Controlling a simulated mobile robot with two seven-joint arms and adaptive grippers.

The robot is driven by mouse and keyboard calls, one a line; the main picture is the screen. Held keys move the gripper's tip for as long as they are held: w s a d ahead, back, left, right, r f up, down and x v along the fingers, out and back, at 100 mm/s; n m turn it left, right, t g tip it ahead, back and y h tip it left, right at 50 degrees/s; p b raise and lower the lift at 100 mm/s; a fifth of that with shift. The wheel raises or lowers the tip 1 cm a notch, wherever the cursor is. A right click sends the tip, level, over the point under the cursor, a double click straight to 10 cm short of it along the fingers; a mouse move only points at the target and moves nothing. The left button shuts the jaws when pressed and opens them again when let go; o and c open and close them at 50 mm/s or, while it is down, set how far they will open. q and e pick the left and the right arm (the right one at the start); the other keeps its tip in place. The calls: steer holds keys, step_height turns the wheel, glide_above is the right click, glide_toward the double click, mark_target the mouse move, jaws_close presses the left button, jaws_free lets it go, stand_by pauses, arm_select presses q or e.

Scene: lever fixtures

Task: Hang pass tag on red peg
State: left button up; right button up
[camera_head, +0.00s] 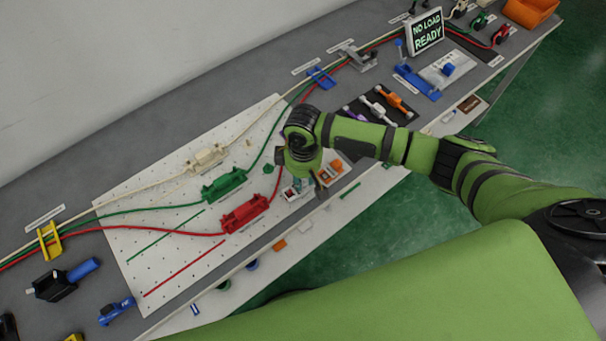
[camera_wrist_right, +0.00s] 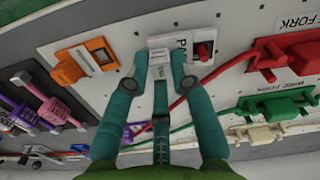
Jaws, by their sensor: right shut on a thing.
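My right gripper (camera_wrist_right: 158,62) is shut on a white tag (camera_wrist_right: 164,43) in the right wrist view. The tag sits between the teal fingertips, in front of a white plate with partly hidden black lettering. A small red peg-like part (camera_wrist_right: 203,50) is on that plate, just right of the fingers. I cannot tell whether the tag is clear of the plate or touching it. In the head view, my right gripper (camera_head: 308,184) is over the front edge of the pegboard, and its wrist hides much of the spot. My left gripper is not in view.
An orange fixture (camera_wrist_right: 84,60) is left of the fingers. Red (camera_head: 244,213), green (camera_head: 224,183) and cream (camera_head: 206,157) cable connectors lie on the white pegboard (camera_head: 160,250). A "NO LOAD READY" sign (camera_head: 426,32) stands at the back right.

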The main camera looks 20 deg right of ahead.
steer(key=shift+f, duration=0.2)
steer(key=o, duration=1.4)
steer(key=shift+c, duration=0.2)
steer(key=shift+r, duration=0.1)
steer(key=shift+r+p, duration=3.45)
steer(key=shift+p, duration=0.65)
steer(key=shift+a, duration=0.1)
